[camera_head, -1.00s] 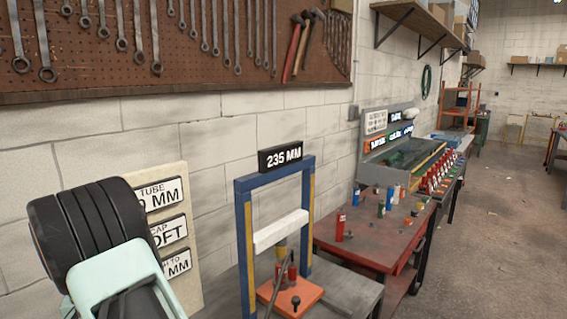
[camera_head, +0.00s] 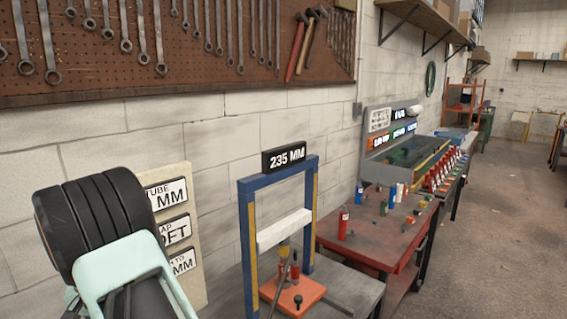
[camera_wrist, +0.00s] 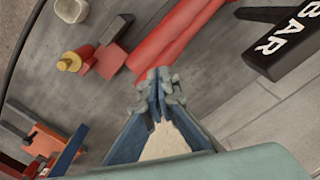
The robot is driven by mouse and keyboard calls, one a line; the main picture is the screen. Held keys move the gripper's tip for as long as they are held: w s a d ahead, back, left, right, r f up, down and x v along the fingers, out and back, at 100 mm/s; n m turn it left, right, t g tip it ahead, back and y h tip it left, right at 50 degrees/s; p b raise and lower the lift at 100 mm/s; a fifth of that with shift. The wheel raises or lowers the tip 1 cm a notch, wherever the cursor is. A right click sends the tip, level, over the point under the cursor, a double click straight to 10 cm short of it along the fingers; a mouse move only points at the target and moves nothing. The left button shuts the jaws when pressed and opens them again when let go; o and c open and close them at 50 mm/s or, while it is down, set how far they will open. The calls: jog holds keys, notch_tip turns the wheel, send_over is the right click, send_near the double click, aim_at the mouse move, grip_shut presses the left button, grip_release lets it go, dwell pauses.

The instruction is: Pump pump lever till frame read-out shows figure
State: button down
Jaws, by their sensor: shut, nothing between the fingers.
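The blue press frame (camera_head: 246,230) stands on the bench with a white crossbeam (camera_head: 284,230). Below the beam are a yellowish upright part (camera_head: 283,252), red cylinders and an orange base plate (camera_head: 300,293). A thin dark slanted rod (camera_head: 274,293) stands before them; I cannot tell whether it is the pump lever. My gripper (camera_wrist: 160,82) is shut and empty in the wrist view, with red bars (camera_wrist: 175,38) just beyond its tips. I cannot tell whether it touches them. The head view does not show the fingertips.
A black sign reading BAR (camera_wrist: 275,42) is near the gripper's right. A pale board with label plates (camera_head: 174,231) is partly hidden by my arm. A red table (camera_head: 365,235) with small coloured parts stands right of the frame. Open floor (camera_head: 510,220) lies farther right.

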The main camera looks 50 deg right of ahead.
jog(key=shift+r+p, duration=0.4)
jog(key=shift+r, duration=0.55)
dwell(0.6)
